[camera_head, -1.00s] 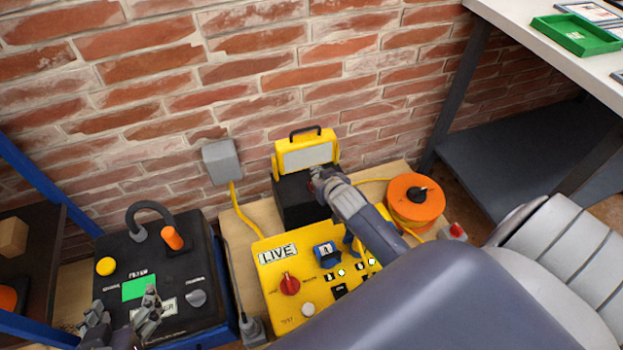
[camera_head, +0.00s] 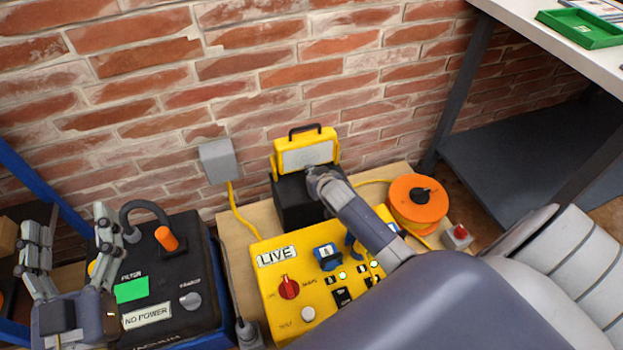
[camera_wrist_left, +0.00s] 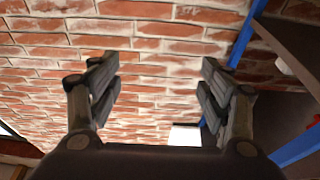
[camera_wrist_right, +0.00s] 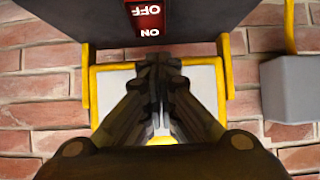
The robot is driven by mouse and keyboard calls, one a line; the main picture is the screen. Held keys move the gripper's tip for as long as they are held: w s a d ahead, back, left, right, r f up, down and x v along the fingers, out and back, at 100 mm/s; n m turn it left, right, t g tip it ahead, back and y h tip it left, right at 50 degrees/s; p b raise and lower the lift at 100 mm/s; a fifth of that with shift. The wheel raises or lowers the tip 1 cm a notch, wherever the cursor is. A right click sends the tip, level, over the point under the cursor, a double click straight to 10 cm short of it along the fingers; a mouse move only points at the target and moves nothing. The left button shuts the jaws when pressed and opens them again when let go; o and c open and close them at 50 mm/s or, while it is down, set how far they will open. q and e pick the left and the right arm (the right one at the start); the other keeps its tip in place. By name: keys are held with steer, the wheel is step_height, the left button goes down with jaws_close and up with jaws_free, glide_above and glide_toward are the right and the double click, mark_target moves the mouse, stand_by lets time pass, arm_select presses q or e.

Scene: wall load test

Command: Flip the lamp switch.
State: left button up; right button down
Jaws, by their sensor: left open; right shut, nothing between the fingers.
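The yellow work lamp (camera_head: 306,153) with a pale panel and dark handle stands on a black box (camera_head: 293,206) against the brick wall. In the right wrist view, a red switch (camera_wrist_right: 145,17) marked OFF and ON sits on the dark face of the box, just beyond my fingertips. My right gripper (camera_head: 318,176) is shut and empty, at the lamp's front; it also shows in the right wrist view (camera_wrist_right: 160,62). I cannot tell whether it touches the switch.
A yellow LIVE panel (camera_head: 273,277) with a red knob stands in front of the lamp. An orange cable reel (camera_head: 417,197) is to its right. The black NO POWER unit (camera_head: 187,322) is at left. A grey wall box (camera_head: 217,160) hangs left of the lamp.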

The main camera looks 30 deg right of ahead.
arm_select(q)
steer(key=shift+s+d+r+t+h+b, duration=0.1)
steer(key=shift+s+r+t+h, duration=0.15)
steer(key=shift+r+t, duration=0.35)
steer(key=shift+s+a+r+t+h+b, duration=0.15)
steer(key=shift+s+r+t, duration=0.15)
steer(key=shift+r, duration=0.6)
steer(key=shift+s+d+r+t+h+b, duration=0.1)
steer(key=shift+s+d+r+t+h, duration=0.1)
steer(key=shift+s+r+t, duration=0.4)
arm_select(e)
steer(key=shift+w+f, duration=0.15)
steer(key=shift+f, duration=0.7)
arm_select(q)
steer(key=shift+w+r, duration=0.15)
steer(key=shift+w, duration=0.1)
arm_select(e)
steer(key=shift+w+f+g+p, duration=0.3)
steer(key=shift+f+g+p, duration=0.2)
steer(key=shift+p, duration=0.65)
arm_select(q)
step_height(320, 180, down, 10)
steer(key=w+a+g+y, duration=0.1)
steer(key=w+g+y, duration=0.1)
steer(key=g, duration=0.4)
arm_select(e)
steer(key=shift+r, duration=0.1)
